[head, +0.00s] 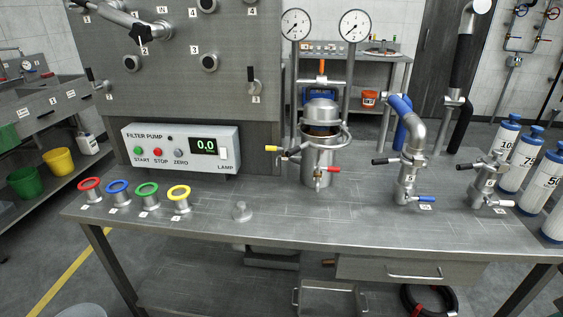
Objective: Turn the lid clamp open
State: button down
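A steel jacketed vessel (317,164) stands upright on the bench in the middle of the head view. Its domed lid (320,108) sits on top. Above the lid is a crossbar with an upright orange-tipped handle (321,68). A curved steel piece (345,137) is at the vessel's right rim. A yellow-tipped lever (272,149) points left and a red-tipped lever (331,169) points right. I cannot tell for certain which part is the lid clamp. My gripper is not in view.
A filter pump box (182,148) is left of the vessel. A bent pipe (413,145) with levers stands to the right. The bench front (320,223) is clear.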

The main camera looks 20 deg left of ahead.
aim_at(293, 150)
jog(key=k, duration=0.7)
jog(key=u, duration=1.1)
jog(key=i, duration=1.6)
jog(key=z, duration=0.55)
